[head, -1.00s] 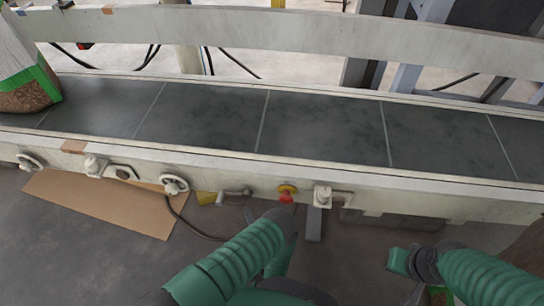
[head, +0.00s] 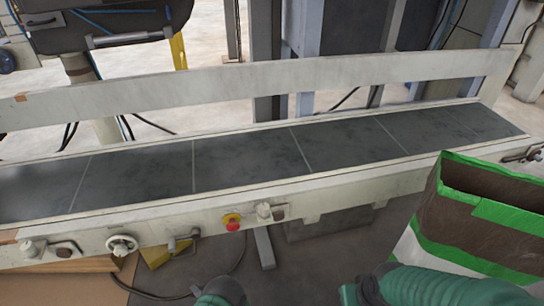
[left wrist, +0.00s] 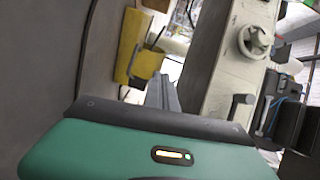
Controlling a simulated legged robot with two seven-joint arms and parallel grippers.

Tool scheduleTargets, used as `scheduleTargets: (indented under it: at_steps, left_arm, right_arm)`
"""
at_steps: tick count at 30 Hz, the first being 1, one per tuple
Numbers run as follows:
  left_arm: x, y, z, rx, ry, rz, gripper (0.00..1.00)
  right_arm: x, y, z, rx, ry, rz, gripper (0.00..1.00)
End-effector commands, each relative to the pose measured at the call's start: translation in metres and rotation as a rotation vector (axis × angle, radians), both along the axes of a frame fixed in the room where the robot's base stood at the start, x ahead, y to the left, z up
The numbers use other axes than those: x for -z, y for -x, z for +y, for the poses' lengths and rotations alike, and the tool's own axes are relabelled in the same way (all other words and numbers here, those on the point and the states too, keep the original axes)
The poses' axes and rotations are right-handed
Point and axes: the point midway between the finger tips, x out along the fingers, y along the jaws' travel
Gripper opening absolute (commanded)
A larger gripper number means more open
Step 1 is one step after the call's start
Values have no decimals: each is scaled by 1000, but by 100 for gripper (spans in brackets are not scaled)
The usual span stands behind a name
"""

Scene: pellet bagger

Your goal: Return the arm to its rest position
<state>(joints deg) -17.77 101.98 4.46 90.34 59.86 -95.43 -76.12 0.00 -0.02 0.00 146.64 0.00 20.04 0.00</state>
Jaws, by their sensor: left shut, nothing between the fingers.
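Part of my left arm (head: 220,290), green with a dark joint, shows at the bottom edge of the head view, in front of the conveyor. In the left wrist view my left gripper (left wrist: 155,118) fills the bottom with its green housing, dark edge and a small lit indicator. It is shut and empty, low in front of the conveyor frame. My right arm (head: 430,286) shows at the bottom right of the head view, beside an upright bag. I cannot make out a right gripper.
The conveyor belt (head: 240,165) crosses the view and its visible stretch is empty. The bag (head: 480,215), brown and white with green bands, stands at right. A red button (head: 232,223) and a handwheel (head: 122,245) stick out from the frame. A yellow part (left wrist: 128,45) shows near my left gripper.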

Motion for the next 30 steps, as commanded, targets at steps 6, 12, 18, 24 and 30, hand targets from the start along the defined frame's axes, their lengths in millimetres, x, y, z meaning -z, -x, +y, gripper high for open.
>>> scheduleTargets:
  at_steps: [6,12,18,24,30]
  left_arm:
    - [-13,-39,-14,29,212,-14,0]
    - [-37,-80,-35,63,489,-11,0]
    - [-92,-109,-65,84,854,39,0]
    - [-178,-67,-91,9,1237,213,0]
    - [-229,21,-84,-168,1384,375,0]
  right_arm:
    - [1,0,0,0,0,1,0]
    - [1,0,0,0,0,1,0]
    - [0,1,0,0,0,2,0]
    - [1,0,0,0,0,1,0]
    - [1,0,0,0,0,2,0]
